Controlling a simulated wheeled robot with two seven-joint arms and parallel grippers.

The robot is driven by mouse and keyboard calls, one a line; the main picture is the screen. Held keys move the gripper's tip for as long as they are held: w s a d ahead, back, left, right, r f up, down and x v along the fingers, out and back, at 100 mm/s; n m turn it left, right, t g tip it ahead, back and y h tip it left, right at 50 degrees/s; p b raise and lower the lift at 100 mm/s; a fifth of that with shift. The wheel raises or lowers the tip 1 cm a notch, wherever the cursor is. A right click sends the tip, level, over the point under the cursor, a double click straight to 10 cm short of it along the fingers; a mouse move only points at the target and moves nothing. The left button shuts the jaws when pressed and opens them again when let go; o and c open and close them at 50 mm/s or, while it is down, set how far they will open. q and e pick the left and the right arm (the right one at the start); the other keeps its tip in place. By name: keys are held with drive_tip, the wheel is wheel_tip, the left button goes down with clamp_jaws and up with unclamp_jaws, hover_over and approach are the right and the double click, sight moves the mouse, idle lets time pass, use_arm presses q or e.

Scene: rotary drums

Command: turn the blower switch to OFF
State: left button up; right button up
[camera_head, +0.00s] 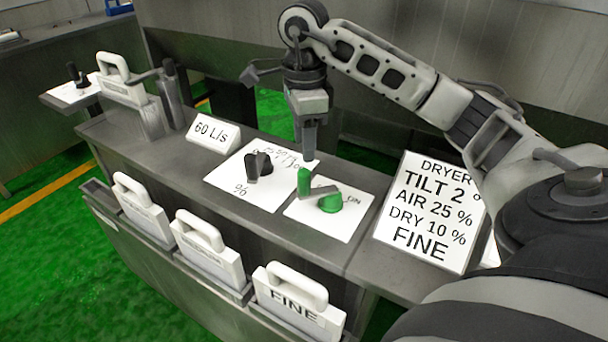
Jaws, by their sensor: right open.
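The blower switch (330,203) is a green knob with a grey bar and an upright green post at its left end. It sits on a white plate (345,224) on the grey bench. The plate's lettering on the right seems to read "ON"; the other side is partly hidden. My right gripper (308,158) points down, its fingertips just above and behind the green post. It is open, though its fingers overlap in this view. I cannot tell whether it touches the switch. My left gripper is not in view.
A black knob (258,165) on a white dial plate stands close left of the switch. A "60 L/s" sign (212,132) is farther left. A "DRYER" sign (428,213) leans at right. Handled white plates, one marked "FINE" (297,310), stand along the front rack.

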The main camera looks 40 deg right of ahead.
sight(305, 170)
wheel_tip(305, 170, down, 8)
drive_tip(key=shift+f, duration=0.15)
idle(0.3)
clamp_jaws()
